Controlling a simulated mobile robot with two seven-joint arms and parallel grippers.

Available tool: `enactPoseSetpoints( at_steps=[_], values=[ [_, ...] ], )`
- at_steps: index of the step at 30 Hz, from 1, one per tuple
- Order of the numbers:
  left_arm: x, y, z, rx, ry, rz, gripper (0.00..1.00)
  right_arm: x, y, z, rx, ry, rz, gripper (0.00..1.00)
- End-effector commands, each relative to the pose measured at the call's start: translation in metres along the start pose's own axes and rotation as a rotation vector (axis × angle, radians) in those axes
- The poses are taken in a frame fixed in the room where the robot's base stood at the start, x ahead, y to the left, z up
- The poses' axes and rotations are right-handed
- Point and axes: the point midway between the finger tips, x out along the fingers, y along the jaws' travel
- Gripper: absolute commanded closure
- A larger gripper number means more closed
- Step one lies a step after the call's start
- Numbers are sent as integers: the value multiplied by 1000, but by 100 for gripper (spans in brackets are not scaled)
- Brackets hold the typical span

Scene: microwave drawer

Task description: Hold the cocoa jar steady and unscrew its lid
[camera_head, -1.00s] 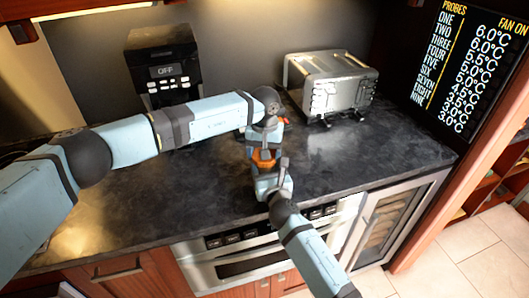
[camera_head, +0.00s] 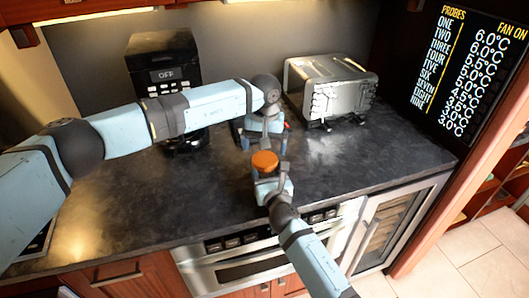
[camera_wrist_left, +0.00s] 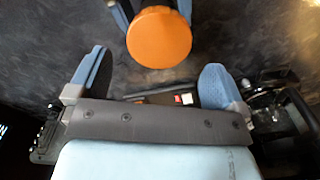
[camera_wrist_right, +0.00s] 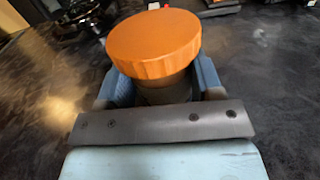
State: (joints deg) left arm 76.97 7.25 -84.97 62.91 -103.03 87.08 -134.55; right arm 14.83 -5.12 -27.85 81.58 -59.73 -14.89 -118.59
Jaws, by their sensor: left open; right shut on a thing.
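The cocoa jar (camera_wrist_right: 165,92) is a dark body with a wide orange ridged lid (camera_wrist_right: 155,45) on top. The lid also shows in the head view (camera_head: 265,161) and in the left wrist view (camera_wrist_left: 159,37). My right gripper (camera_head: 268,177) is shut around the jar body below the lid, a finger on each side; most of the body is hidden. The jar looks upright in the right wrist view. My left gripper (camera_head: 264,142) is open and empty on the far side of the lid, apart from it. In the left wrist view the lid lies ahead of the spread fingers.
A black coffee machine (camera_head: 163,62) with an OFF display stands at the back left. The dark counter (camera_head: 390,150) is clear at right and in front left. An oven front is below its edge.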

Motion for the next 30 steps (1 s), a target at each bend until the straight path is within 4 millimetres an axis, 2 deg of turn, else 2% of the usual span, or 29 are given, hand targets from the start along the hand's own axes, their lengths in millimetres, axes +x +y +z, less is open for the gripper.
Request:
enactPoseSetpoints(
  at_steps=[7, 11, 14, 24, 30],
  values=[
    [-25, 1, 0, 193, 1, 2, 3, 0, 0, 0, 0, 0, 0, 100],
    [-32, 1, 0, 284, 0, 0, 3, 0, 0, 0, 0, 0, 0, 100],
    [-24, 1, 0, 301, -2, 0, 3, 0, 0, 0, 0, 0, 0, 100],
    [27, 1, 1, 297, -2, 1, 3, 0, 0, 0, 0, 0, 0, 100],
    [42, 1, 0, 298, -1, 1, 3, 0, 0, 0, 0, 0, 0, 100]
  ],
)
